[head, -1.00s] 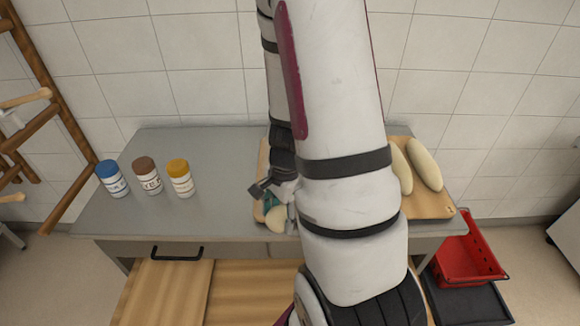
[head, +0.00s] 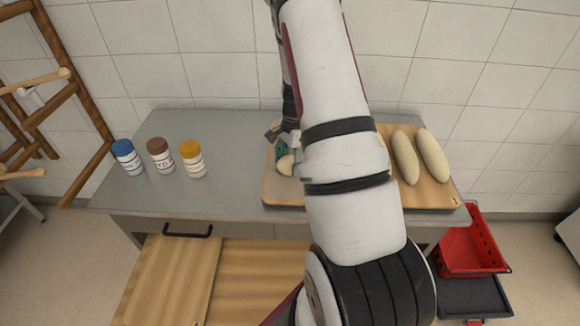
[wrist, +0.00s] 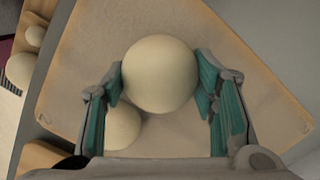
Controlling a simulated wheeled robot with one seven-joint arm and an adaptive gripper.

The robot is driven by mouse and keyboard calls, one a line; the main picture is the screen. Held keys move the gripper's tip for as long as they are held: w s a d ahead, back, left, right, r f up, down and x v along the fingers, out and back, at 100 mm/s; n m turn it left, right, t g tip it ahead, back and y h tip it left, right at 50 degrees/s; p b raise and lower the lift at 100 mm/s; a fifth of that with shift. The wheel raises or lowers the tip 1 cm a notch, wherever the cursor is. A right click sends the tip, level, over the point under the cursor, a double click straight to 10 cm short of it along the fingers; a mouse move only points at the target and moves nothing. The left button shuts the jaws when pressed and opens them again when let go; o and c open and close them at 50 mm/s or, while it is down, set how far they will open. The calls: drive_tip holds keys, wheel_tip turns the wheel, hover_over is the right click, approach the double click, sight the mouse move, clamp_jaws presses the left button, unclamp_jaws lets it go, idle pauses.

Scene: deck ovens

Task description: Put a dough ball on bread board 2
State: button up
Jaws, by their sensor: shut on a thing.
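My gripper (wrist: 160,88) is shut on a pale round dough ball (wrist: 158,72), with a teal-padded finger on either side of it. A second dough ball (wrist: 122,128) lies on the board surface beside and partly under my gripper. In the head view my gripper (head: 284,150) is over the left wooden board (head: 280,199), and a pale dough ball (head: 286,167) shows at its fingers. My arm hides much of that board. The right wooden board (head: 438,197) carries two long loaves (head: 405,157). I cannot read which board is number 2.
Three lidded jars, blue (head: 127,157), brown (head: 160,156) and yellow (head: 193,159), stand on the left of the grey table (head: 235,160). A red basket (head: 470,243) is at the lower right. Wooden panels lie below the table front. The table between jars and board is clear.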

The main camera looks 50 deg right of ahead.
drive_tip(key=shift+s+f, duration=0.1)
drive_tip(key=shift+f, duration=1.05)
drive_tip(key=shift+f, duration=0.15)
drive_tip(key=o, duration=1.1)
drive_tip(key=shift+c, duration=0.2)
